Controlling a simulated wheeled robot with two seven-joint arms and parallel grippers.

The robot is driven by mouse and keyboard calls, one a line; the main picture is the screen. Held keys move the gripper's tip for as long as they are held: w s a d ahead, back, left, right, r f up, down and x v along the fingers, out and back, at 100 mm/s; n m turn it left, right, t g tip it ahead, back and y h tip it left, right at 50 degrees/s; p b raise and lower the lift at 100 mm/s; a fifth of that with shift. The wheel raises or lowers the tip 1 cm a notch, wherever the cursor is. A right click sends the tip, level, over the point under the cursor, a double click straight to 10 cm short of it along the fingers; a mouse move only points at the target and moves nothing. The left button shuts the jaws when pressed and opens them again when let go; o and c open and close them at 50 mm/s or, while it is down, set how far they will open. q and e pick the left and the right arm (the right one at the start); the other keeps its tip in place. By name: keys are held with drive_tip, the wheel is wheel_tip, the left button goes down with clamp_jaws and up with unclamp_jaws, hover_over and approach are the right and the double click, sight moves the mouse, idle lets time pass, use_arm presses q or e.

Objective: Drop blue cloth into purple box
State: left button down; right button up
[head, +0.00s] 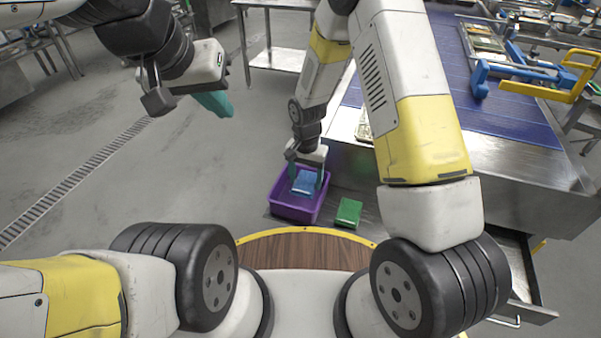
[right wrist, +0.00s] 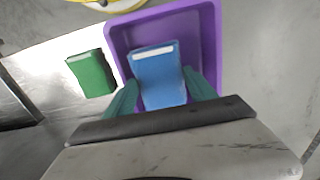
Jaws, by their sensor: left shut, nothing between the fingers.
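The blue cloth (head: 305,182) is a folded block with a white strip; it also shows in the right wrist view (right wrist: 158,80). My right gripper (head: 306,181) points down with its teal fingers against both sides of the cloth, holding it at the purple box. The purple box (head: 296,210) stands open on a low metal shelf. In the right wrist view, the box's rim (right wrist: 212,40) surrounds the cloth on its far sides. How far the cloth is above the box floor is unclear. My left gripper (head: 215,103) is shut and empty, high over the floor at upper left.
A green cloth (head: 349,212) lies on the shelf right of the box; it also shows in the right wrist view (right wrist: 91,73). A conveyor with a blue belt (head: 490,95) and metal frame stands at right. The grey floor at left is clear.

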drive_tip(key=o, duration=0.4)
drive_tip(key=shift+r, duration=0.1)
wheel_tip(320, 180, up, 8)
drive_tip(key=shift+f, duration=0.15)
idle(0.4)
drive_tip(key=s+d+r+n+t+y, duration=0.1)
drive_tip(key=s+d+r, duration=0.25)
drive_tip(key=r, duration=0.65)
drive_tip(key=s+d+r+n+t+y, duration=0.15)
drive_tip(key=d+r, duration=0.35)
drive_tip(key=r, duration=0.5)
drive_tip(key=s+d+r+t, duration=0.1)
drive_tip(key=s+d+r, duration=0.1)
drive_tip(key=s, duration=0.3)
drive_tip(key=s+d+r+n+t, duration=0.1)
drive_tip(key=s+r, duration=0.3)
drive_tip(key=s+d+r+t, duration=0.1)
drive_tip(key=s+d+r, duration=0.1)
drive_tip(key=s, duration=0.3)
drive_tip(key=shift+s+d+r+n+t, duration=0.35)
drive_tip(key=shift+r, duration=0.2)
